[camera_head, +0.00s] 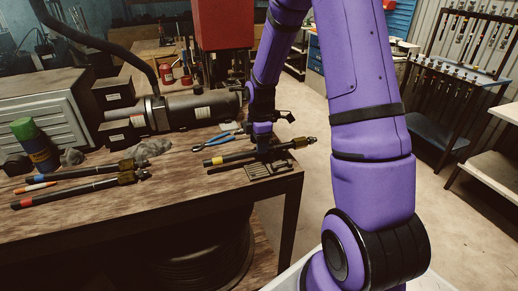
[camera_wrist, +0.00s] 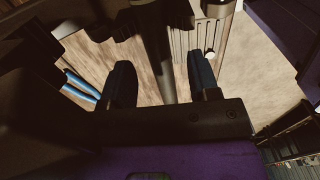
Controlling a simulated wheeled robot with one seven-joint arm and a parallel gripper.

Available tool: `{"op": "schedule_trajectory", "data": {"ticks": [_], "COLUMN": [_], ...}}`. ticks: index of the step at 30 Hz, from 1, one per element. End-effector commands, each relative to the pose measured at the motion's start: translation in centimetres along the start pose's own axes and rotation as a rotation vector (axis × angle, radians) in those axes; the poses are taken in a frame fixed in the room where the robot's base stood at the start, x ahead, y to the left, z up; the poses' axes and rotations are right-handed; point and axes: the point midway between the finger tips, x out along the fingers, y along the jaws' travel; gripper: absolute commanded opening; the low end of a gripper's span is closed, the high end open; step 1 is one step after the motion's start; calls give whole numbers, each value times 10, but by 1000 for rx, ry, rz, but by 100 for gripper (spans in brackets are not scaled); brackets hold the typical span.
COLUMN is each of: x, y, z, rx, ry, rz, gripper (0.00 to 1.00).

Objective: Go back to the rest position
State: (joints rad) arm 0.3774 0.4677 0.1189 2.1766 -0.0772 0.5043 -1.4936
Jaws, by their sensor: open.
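My gripper (camera_head: 264,141) is low over the right end of the wooden workbench (camera_head: 130,205), at a black hose (camera_head: 232,158) with a yellow band and a brass-coloured end fitting (camera_head: 303,143). In the wrist view my gripper (camera_wrist: 160,78) is open, its two dark fingers apart. A dark hose (camera_wrist: 156,50) runs between them without visibly touching either. I cannot tell how far down the fingers reach around it. The middle of the hose is hidden behind my gripper in the head view.
A dark slotted plate (camera_head: 272,169) lies at the bench's right edge. Blue-handled pliers (camera_head: 217,140) lie just behind the hose. Two more hoses (camera_head: 75,190) and a green-capped bottle (camera_head: 35,145) are on the left. A black cylindrical machine (camera_head: 200,108) stands behind. Open floor is right of the bench.

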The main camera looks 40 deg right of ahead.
Motion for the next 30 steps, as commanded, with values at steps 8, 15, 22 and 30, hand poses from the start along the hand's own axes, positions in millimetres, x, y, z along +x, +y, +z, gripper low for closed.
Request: {"op": "schedule_trajectory", "data": {"ticks": [8, 15, 22, 30], "x": [-40, -47, -62, -134], "y": [2, 1, -4, -42], "z": [1, 0, -4, -27], "rx": [-1, -1, 34, 256], "ry": [-1, -1, -7, -13], "rz": [6, 3, 22, 108], "gripper": [56, 56, 56, 56]}}
